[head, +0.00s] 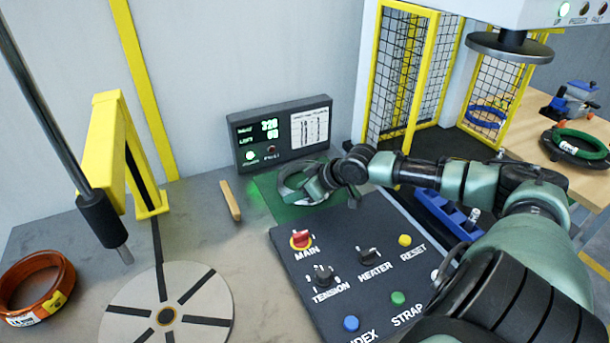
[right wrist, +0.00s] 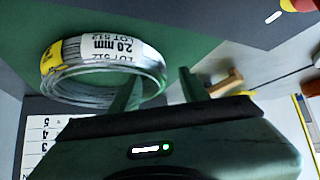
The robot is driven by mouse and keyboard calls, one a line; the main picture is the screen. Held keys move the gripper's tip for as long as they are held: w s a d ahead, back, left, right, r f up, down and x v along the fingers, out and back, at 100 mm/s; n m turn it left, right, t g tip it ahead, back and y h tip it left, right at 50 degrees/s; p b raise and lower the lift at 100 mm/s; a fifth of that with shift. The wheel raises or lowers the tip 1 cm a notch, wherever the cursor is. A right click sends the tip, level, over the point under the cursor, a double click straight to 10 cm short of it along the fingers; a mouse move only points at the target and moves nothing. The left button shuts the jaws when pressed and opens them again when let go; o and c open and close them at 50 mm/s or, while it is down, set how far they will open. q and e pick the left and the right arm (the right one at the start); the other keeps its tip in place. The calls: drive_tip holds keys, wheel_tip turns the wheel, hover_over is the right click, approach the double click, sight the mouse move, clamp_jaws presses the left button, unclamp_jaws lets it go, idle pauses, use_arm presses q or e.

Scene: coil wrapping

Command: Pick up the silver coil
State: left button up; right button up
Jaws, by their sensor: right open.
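The silver coil (head: 284,190) lies on a green mat (head: 262,184) behind the control panel in the head view. In the right wrist view the coil (right wrist: 75,92) shows a white "2.0 mm" label with a yellow end. My right gripper (head: 320,186) is open at the coil's right side. In the right wrist view the gripper (right wrist: 160,78) has one finger overlapping the coil's ring and the other just outside its right rim. Whether the fingers touch the coil cannot be told. My left gripper is not in view.
The control panel (head: 325,253) with knobs and buttons lies in front of the mat. A display box (head: 282,157) stands behind. A wooden stick (head: 231,201) lies to the left. A slotted turntable (head: 205,300), yellow post (head: 112,150) and orange coil (head: 66,275) are further left.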

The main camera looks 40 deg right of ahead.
drive_tip(key=shift+x, duration=1.25)
clamp_jaws()
idle(0.4)
drive_tip(key=shift+d+r, duration=0.1)
drive_tip(key=shift+r, duration=0.05)
